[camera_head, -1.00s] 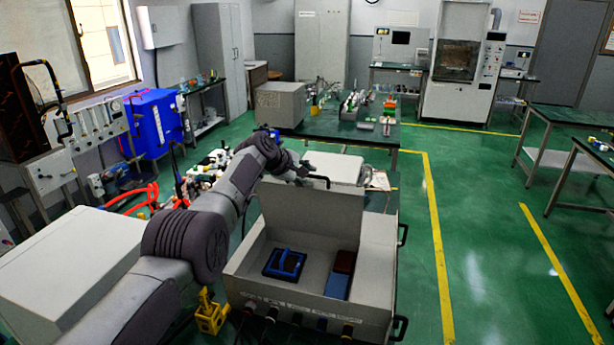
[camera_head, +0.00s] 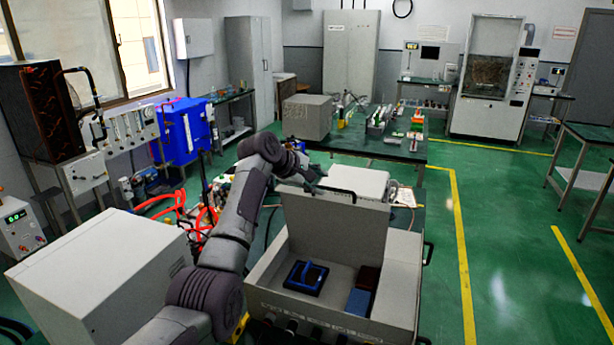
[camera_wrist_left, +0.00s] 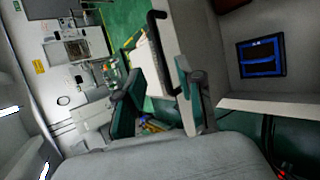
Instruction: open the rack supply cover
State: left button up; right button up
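The rack supply (camera_head: 400,285) is a light grey box with its cover (camera_head: 335,225) raised at its back edge, so the inside shows. A black handle (camera_head: 338,193) sits on the cover's top edge and also shows in the left wrist view (camera_wrist_left: 154,28). My left gripper (camera_head: 302,178) is at the cover's upper left corner. In the left wrist view its two fingers (camera_wrist_left: 160,98) stand apart beside the cover's edge, with floor showing between them; contact with the cover is unclear. My right gripper is not in view.
Inside the box lie a dark blue-framed part (camera_head: 306,278) and a blue and brown block (camera_head: 361,292). A white cabinet (camera_head: 100,270) stands to the left, below my left arm. A worktable (camera_head: 400,152) with equipment is behind.

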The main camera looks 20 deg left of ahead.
pick_arm(q)
jog(key=shift+v, duration=2.25)
